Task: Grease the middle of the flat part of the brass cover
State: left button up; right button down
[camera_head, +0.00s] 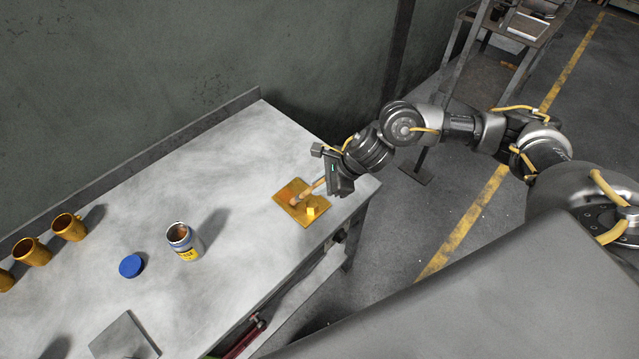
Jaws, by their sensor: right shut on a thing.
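The brass cover (287,195) lies on the grey workbench near its right end. It is a flat golden plate with a small bright raised piece on its near side. My right gripper (328,184) is just right of and above the cover, shut on a brush with a wooden handle (314,188). The brush slants down to the left, and its head (295,201) is over the flat part near the middle. I cannot tell whether the bristles touch the cover. An open can (186,245) with brown content stands to the left. My left gripper is not in view.
The bench (228,160) has free room between can and cover. A blue lid (131,266) lies beside the can. Several brass cups (69,228) stand at the far left, and a grey plate (124,338) lies at the front. A wall backs the bench.

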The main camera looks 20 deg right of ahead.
jog(key=shift+f, duration=0.25)
jog(key=shift+s+b, duration=0.2)
jog(key=shift+b, duration=0.15)
jog(key=shift+s+d+r, duration=0.1)
jog(key=shift+s+d, duration=0.1)
jog(key=shift+s, duration=0.05)
jog(key=shift+w, duration=0.15)
jog(key=shift+w+a+b, duration=0.35)
jog(key=shift+w+b, duration=0.25)
jog(key=shift+w, duration=0.15)
jog(key=shift+s, duration=0.2)
